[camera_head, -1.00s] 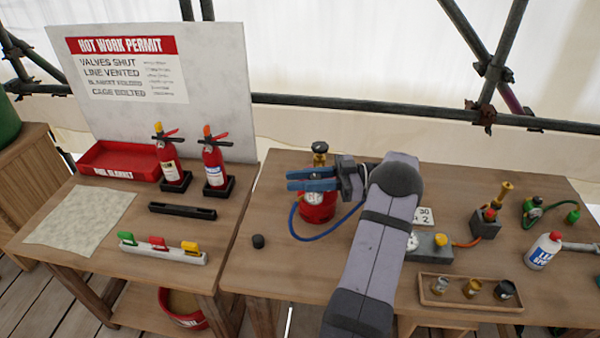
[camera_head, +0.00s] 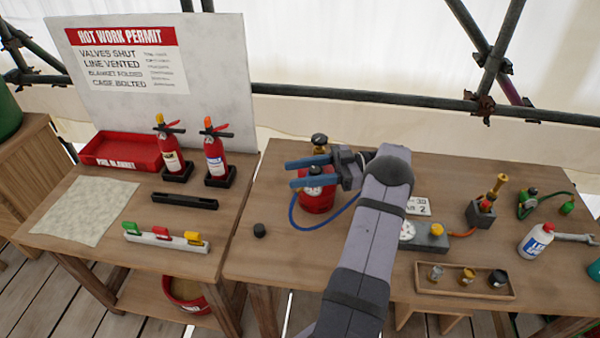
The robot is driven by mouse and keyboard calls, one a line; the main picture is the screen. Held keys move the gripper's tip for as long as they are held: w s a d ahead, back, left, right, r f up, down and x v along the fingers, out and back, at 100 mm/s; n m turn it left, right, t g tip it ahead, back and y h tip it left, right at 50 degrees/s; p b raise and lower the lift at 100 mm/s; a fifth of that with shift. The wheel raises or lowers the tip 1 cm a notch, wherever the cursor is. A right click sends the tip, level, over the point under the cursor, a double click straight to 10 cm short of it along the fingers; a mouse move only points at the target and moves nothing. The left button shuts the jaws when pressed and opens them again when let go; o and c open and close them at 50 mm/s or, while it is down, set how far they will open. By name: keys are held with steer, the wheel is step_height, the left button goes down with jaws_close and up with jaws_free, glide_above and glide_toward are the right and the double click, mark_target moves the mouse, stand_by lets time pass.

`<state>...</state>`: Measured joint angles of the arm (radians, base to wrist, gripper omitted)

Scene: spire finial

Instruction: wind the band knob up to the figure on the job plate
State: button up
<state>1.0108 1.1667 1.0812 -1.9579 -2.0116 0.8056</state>
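My gripper (camera_head: 295,173) points left, its two blue fingers apart with a visible gap. It hangs at the upper part of a red gas bottle (camera_head: 317,203); I cannot tell whether it touches it. The bottle has a brass and black top (camera_head: 319,140) and a pale dial (camera_head: 312,191). A white plate (camera_head: 418,206) with figures, partly readable as 30 and 2, lies right of my arm. In front of it is a grey box (camera_head: 422,238) with a round dial (camera_head: 406,230) and a yellow knob (camera_head: 437,229). I cannot tell which part is the band knob.
A blue hose (camera_head: 335,227) loops from the bottle toward my arm. A wooden tray (camera_head: 463,282) of small pots stands at the front right. A brass torch (camera_head: 490,200) and white bottle (camera_head: 535,240) stand right. A small black cap (camera_head: 259,230) lies left. Fire extinguishers (camera_head: 216,155) stand on the left table.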

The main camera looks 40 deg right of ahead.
steer(key=shift+r, duration=0.15)
step_height(320, 180, up, 10)
steer(key=p, duration=1)
